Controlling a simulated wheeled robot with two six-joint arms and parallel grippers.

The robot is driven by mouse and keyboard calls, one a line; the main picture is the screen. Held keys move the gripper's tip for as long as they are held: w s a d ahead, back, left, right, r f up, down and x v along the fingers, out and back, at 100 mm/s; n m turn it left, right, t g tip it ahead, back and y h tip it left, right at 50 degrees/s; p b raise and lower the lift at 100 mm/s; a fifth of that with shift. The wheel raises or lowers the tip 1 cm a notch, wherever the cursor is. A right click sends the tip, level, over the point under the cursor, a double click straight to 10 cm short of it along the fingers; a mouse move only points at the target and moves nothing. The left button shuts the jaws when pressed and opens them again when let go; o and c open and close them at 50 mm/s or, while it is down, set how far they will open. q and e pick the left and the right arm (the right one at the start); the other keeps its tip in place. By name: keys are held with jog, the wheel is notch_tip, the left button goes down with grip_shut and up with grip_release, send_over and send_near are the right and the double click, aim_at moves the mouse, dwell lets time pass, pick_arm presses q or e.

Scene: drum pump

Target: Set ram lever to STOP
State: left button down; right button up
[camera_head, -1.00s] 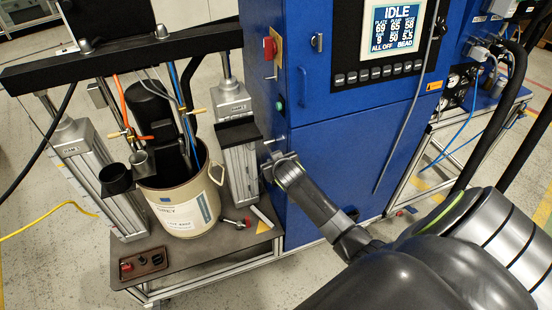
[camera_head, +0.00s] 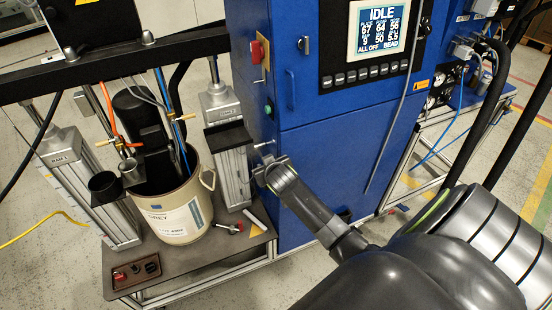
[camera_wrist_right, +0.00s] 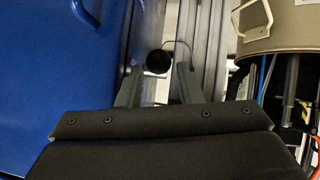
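The ram lever shows as a round black knob (camera_wrist_right: 158,62) in the right wrist view. A short pale rod (camera_head: 264,144) sticks out of the blue cabinet's left side in the head view; I cannot tell if it belongs to the same lever. My right gripper (camera_head: 262,166) is just below that rod, between the cabinet and the ram column. In the right wrist view, the gripper (camera_wrist_right: 158,80) has its fingers apart, with the knob between or just beyond the tips. Contact cannot be told. The lever's position marks are hidden. My left gripper is not in view.
The blue cabinet (camera_head: 340,150) stands right of the gripper, and its screen (camera_head: 378,28) reads IDLE. The ram column (camera_head: 232,165) is close on the left. A beige drum (camera_head: 178,212) stands on the dark platform (camera_head: 200,255). A red switch (camera_head: 256,51) sits above.

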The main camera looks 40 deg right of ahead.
jog(key=v, duration=1.5)
jog(key=shift+s, duration=0.35)
jog(key=shift+a+r, duration=0.1)
jog(key=s+f+n+g+y, duration=0.1)
jog(key=s+f+g, duration=0.3)
jog(key=f, duration=1.2)
jog(key=s+f+g+y, duration=0.1)
jog(key=s+f, duration=0.6)
jog(key=f, duration=0.9)
jog(key=s+a+f+g, duration=0.1)
jog(key=s+f, duration=0.4)
jog(key=s, duration=0.4)
jog(key=s+f+g, duration=0.1)
jog(key=s+f, duration=0.4)
jog(key=s, duration=0.4)
jog(key=s+a+f+g+y, duration=0.1)
jog(key=s+f+g, duration=0.1)
jog(key=s+f, duration=0.3)
jog(key=s, duration=0.4)
jog(key=shift+a+f, duration=0.3)
jog(key=shift+a, duration=0.05)
jog(key=shift+s, duration=0.1)
